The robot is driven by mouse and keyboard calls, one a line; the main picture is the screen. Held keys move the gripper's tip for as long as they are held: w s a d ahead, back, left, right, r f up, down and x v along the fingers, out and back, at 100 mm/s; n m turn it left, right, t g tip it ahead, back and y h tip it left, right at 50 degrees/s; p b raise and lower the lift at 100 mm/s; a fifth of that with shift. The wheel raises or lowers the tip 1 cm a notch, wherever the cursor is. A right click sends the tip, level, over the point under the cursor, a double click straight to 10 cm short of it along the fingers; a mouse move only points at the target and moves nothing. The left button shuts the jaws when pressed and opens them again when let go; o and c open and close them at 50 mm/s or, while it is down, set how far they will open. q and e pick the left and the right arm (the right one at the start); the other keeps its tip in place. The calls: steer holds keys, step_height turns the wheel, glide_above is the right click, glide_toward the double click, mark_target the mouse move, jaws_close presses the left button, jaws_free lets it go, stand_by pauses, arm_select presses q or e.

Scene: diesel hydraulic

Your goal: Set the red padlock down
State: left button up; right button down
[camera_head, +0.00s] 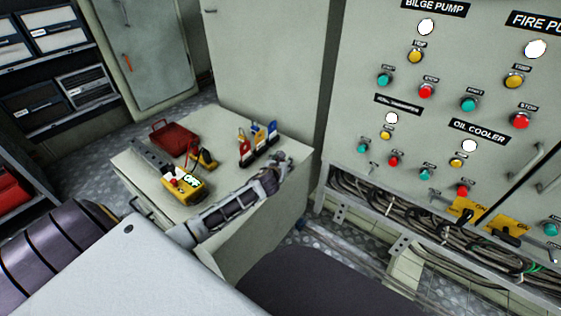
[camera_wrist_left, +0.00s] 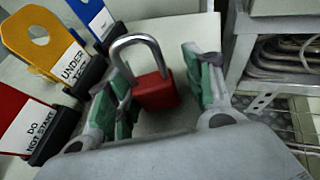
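The red padlock (camera_wrist_left: 157,92) shows in the left wrist view, its grey metal shackle tilted up and left. It lies between the green-padded fingers of my left gripper (camera_wrist_left: 158,88), which stand apart with a narrow gap on each side. I cannot tell whether the padlock's underside rests on the cabinet top. In the head view my left gripper (camera_head: 274,176) is over the right part of the cabinet top (camera_head: 135,172), and the padlock cannot be made out there. My right gripper is not in view.
Red, yellow and blue tags (camera_head: 258,142) stand in holders beside my left gripper. A yellow meter (camera_head: 182,185) and a red case (camera_head: 174,137) sit farther left on the cabinet. A control panel (camera_head: 440,130) with cables below stands to the right.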

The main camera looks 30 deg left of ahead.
arm_select(q)
steer(key=shift+s+a+f, duration=0.1)
steer(key=shift+s+f, duration=0.1)
steer(key=shift+f, duration=0.25)
steer(key=shift+s+a+f, duration=0.1)
steer(key=shift+s+f, duration=0.1)
steer(key=shift+f, duration=0.25)
steer(key=shift+s+d+r, duration=0.1)
steer(key=shift+s+r, duration=0.05)
steer(key=shift+s, duration=0.2)
steer(key=shift+v, duration=1.25)
steer(key=shift+s+d+r, duration=0.2)
steer(key=shift+s+r, duration=0.4)
steer(key=shift+s+d+r, duration=0.2)
steer(key=shift+s+r, duration=0.4)
steer(key=shift+r+v, duration=0.2)
steer(key=shift+v, duration=1.15)
steer(key=shift+r+v, duration=0.15)
steer(key=shift+v, duration=1.15)
steer(key=shift+w+d, duration=0.15)
